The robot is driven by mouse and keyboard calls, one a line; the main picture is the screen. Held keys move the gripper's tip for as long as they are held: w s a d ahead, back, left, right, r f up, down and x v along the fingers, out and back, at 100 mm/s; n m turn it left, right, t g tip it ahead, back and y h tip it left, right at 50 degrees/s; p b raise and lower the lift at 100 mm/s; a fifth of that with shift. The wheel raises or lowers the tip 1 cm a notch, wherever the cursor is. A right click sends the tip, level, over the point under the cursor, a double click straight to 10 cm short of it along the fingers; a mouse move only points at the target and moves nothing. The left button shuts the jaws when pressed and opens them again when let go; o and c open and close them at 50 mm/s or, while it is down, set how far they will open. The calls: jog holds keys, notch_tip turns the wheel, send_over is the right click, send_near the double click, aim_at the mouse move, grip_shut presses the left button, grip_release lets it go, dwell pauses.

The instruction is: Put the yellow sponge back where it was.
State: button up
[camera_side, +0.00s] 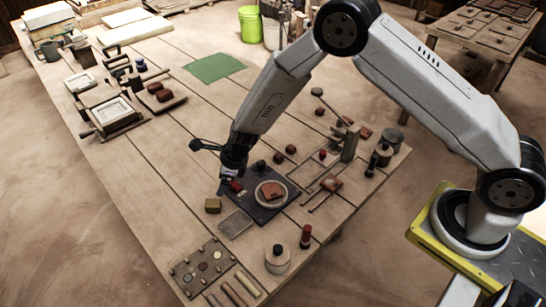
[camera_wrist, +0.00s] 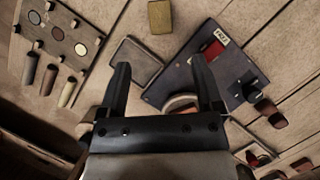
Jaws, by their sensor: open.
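The yellow sponge (camera_side: 213,205), a small dull yellow block, lies on the wooden table. It also shows at the top of the wrist view (camera_wrist: 160,16). A shallow empty square tray (camera_side: 236,224) lies just beside it, towards the front right; the tray shows in the wrist view (camera_wrist: 137,62) too. My gripper (camera_side: 226,188) is above the left part of the dark board, close to the sponge but apart from it. In the wrist view my gripper (camera_wrist: 160,68) has its fingers spread with nothing held between them.
The dark board (camera_side: 264,209) carries a pale ring with a reddish tile, a red block and a black knob. A pale jar (camera_side: 278,261), a dark-red-handled tool (camera_side: 305,237) and a plate with coloured discs (camera_side: 203,267) stand nearby. Bare table lies left of the sponge.

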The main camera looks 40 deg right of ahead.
jog(key=shift+d+r, duration=0.1)
jog(key=shift+r, duration=0.1)
dwell(0.5)
jog(key=s+d+r+n+h, duration=0.1)
jog(key=s+d+r+n, duration=0.7)
jog(key=s+n, duration=0.3)
jog(key=s+d+r+n+h, duration=0.2)
jog(key=s+d+r+n, duration=0.7)
jog(key=n, duration=0.7)
jog(key=s, duration=0.2)
jog(key=shift+s+g, duration=0.3)
jog(key=shift+s, duration=0.05)
